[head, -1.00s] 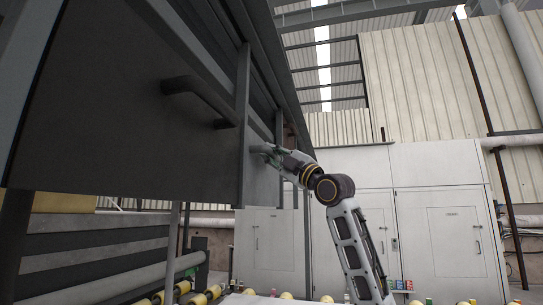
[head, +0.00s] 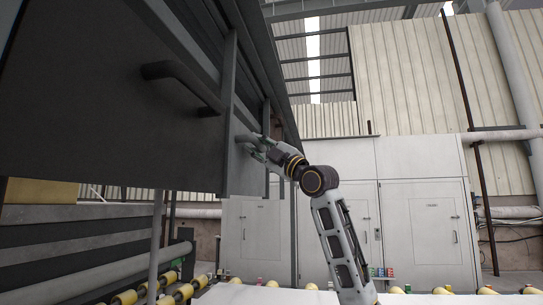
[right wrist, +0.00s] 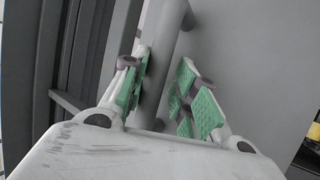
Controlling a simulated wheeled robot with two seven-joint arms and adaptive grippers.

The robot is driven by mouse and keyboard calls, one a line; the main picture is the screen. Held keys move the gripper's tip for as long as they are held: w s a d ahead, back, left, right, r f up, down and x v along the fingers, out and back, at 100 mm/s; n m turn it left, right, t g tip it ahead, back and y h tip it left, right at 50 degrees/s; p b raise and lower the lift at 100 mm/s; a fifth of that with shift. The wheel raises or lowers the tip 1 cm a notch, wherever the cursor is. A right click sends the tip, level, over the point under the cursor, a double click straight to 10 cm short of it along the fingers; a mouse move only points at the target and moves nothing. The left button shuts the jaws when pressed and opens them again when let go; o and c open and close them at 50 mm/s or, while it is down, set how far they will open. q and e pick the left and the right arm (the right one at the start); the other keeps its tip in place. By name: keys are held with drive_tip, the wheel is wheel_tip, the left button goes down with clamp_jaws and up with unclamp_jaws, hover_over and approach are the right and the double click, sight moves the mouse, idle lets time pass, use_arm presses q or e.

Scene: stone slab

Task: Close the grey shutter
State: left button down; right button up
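The grey shutter (head: 100,130) is a large, dark, tilted panel filling the upper left of the head view. It has a dark bar handle (head: 182,86) on its face. A gap shows between the bar and the right finger; contact on the left cannot be told. My left gripper is out of view.
Below the panel is a roller conveyor (head: 125,298) with yellow-ended rollers. White cabinets (head: 420,225) stand behind my right arm. The space right of the arm looks open.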

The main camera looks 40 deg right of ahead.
drive_tip(key=v, duration=1.2)
idle(0.7)
idle(0.8)
